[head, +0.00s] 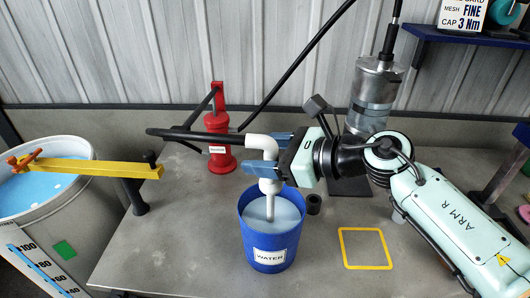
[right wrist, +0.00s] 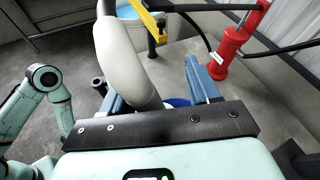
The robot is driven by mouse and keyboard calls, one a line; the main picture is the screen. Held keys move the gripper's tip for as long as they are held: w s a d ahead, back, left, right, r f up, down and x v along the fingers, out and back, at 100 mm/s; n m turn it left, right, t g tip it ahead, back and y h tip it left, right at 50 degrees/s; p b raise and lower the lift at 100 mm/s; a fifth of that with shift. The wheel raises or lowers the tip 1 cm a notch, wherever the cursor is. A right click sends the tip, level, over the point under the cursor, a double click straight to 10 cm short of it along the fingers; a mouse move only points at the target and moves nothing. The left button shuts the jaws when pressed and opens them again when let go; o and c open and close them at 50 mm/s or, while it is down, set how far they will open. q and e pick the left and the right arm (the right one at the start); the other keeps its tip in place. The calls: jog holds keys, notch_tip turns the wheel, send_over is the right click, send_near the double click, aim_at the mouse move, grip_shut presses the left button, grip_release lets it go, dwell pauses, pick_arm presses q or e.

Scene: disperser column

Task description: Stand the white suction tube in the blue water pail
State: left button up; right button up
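The white suction tube (head: 262,143) has an elbow at its top, where a black hose joins it. It stands about upright, its thin lower end in the water of the blue pail (head: 268,236); whether it touches the bottom is hidden. My right gripper (head: 268,155) is above the pail, its blue fingers on either side of the tube below the elbow. In the right wrist view the tube (right wrist: 126,62) passes between the fingers, with a gap to the right finger, so the gripper looks open around it.
A yellow bar (head: 100,168) spans from the drum (head: 85,215) to a black post. A red hand pump (head: 218,140) stands behind the pail, and a metal column (head: 373,95) behind my right gripper. A yellow square outline (head: 366,266) on the table is empty.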

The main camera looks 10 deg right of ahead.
jog(key=v, duration=1.3)
jog(key=shift+s, duration=0.15)
jog(key=shift+d, duration=0.1)
dwell(0.4)
